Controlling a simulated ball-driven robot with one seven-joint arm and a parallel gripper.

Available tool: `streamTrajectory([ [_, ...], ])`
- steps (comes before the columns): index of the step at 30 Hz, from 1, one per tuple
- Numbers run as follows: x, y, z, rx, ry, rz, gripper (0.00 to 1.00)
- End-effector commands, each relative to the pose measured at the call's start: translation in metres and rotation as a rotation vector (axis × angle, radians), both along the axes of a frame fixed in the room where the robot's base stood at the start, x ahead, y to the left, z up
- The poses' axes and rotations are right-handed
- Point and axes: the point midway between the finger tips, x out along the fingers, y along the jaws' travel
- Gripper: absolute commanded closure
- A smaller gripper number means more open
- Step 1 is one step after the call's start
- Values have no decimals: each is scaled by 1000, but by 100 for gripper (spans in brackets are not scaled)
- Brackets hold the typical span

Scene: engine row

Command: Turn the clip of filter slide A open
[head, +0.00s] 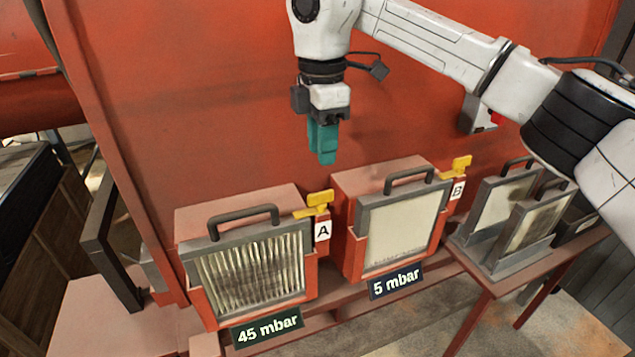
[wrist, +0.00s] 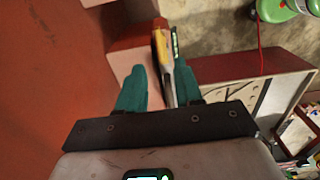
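Filter slide A (head: 253,267) sits in its red housing at the left, with a grey frame, a handle on top and dirty pleats. Its yellow clip (head: 318,200) is at the frame's top right corner, above the label A, with one arm reaching left over the frame's edge. My gripper (head: 326,160) is above that clip, pointing down, with its teal fingers apart and empty. In the wrist view, a yellow clip (wrist: 161,48) shows beyond the gap between the open fingers (wrist: 160,85), apart from them. Its label is not readable there.
A second slide (head: 402,230) with a clean filter, yellow clip (head: 460,166) and label B stands to the right. Signs read 45 mbar (head: 267,327) and 5 mbar (head: 397,281). A rack with filters (head: 510,210) is at far right. The red wall (head: 190,90) rises behind.

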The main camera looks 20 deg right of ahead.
Motion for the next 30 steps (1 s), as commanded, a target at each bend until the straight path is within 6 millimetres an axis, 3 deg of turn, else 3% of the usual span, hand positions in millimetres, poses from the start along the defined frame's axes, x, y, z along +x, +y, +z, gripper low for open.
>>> streamTrajectory([
  [9,-1,1,-57,5,2,2,65],
  [15,-1,1,-84,5,1,2,65],
  [29,0,1,-95,4,-1,3,65],
  [30,0,1,-95,4,-1,3,69],
])
